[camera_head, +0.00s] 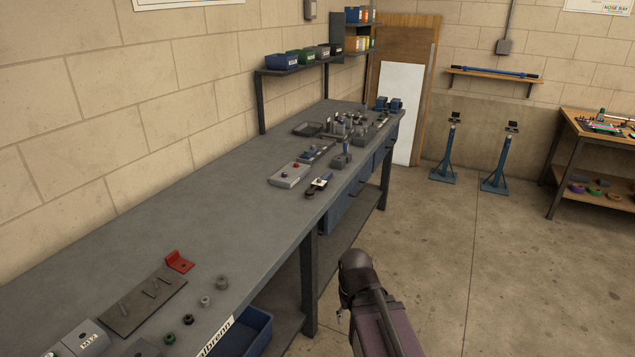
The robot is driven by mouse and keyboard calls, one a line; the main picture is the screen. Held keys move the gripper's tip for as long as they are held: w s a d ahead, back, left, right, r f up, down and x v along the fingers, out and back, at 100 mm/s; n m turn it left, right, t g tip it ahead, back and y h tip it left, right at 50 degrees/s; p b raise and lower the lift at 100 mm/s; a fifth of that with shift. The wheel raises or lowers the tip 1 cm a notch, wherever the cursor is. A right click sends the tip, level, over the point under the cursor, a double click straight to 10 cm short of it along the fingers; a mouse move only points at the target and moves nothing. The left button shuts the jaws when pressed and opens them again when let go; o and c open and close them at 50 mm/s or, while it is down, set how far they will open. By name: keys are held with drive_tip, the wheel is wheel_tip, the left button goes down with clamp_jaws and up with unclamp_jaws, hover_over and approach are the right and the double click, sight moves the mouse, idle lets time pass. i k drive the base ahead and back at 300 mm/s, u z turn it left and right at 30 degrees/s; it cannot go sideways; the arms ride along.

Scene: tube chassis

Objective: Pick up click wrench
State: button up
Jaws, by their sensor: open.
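I cannot pick out the click wrench for certain. A long blue bar with dark ends (495,73) lies on a wooden wall shelf at the back right; it is too small to tell what tool it is. A small dark tool with a pale part (318,185) lies near the front edge of the long grey workbench (170,220); its kind is also unclear. Part of my own dark arm shows at the bottom centre right, in front of the bench. My gripper's fingers do not show.
A dark plate (140,303), a red bracket (179,261) and several nuts lie on the near bench end. Small fixtures crowd the far end. Two blue stands (447,150) (498,160) and a wooden table (603,150) stand at the back right. Floor between is clear.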

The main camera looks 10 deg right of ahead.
sight(308, 193)
drive_tip(key=z, duration=0.2)
drive_tip(key=i, duration=1.05)
drive_tip(key=z, duration=0.3)
